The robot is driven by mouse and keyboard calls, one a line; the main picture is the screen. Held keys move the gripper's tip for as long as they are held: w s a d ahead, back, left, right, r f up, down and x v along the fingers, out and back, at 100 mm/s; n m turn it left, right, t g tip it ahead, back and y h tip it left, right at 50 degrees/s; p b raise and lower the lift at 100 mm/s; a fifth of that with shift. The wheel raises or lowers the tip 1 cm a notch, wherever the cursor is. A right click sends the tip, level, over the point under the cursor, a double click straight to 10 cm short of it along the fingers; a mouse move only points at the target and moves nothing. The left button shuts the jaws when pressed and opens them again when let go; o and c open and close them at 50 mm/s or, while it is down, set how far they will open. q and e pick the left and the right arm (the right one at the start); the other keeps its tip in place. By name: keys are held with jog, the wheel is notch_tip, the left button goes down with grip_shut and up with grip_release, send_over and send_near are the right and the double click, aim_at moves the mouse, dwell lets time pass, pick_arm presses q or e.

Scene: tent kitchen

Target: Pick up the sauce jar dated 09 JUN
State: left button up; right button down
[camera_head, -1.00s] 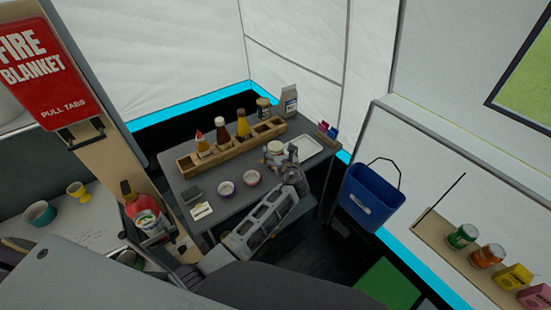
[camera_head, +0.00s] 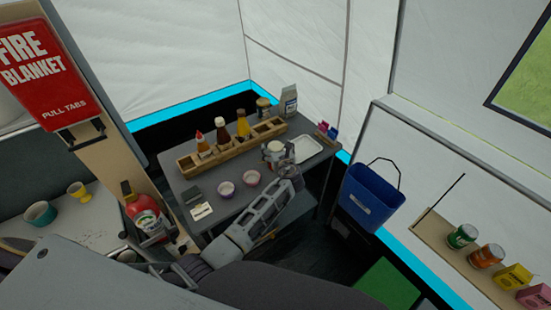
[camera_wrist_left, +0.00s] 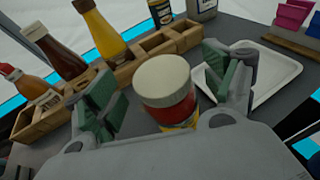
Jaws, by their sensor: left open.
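A jar with a cream lid and red contents (camera_wrist_left: 168,95) stands upright on the grey table. It also shows in the head view (camera_head: 275,147), partly hidden by my gripper. A bit of yellow shows low on it; no date is readable. My left gripper (camera_head: 280,157) is open, with one green-padded finger on each side of the jar. In the left wrist view the gripper (camera_wrist_left: 165,98) shows gaps between the pads and the jar. My right gripper is not in view.
A wooden caddy (camera_head: 188,166) with several sauce bottles stands behind the jar. A white tray (camera_head: 307,149) lies close on the right. A blue bucket (camera_head: 371,196) is beyond the table's right side.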

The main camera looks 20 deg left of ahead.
pick_arm(q)
jog(key=shift+x, duration=1.05)
jog(key=shift+c, duration=0.4)
grip_shut()
jog(key=shift+w, duration=0.1)
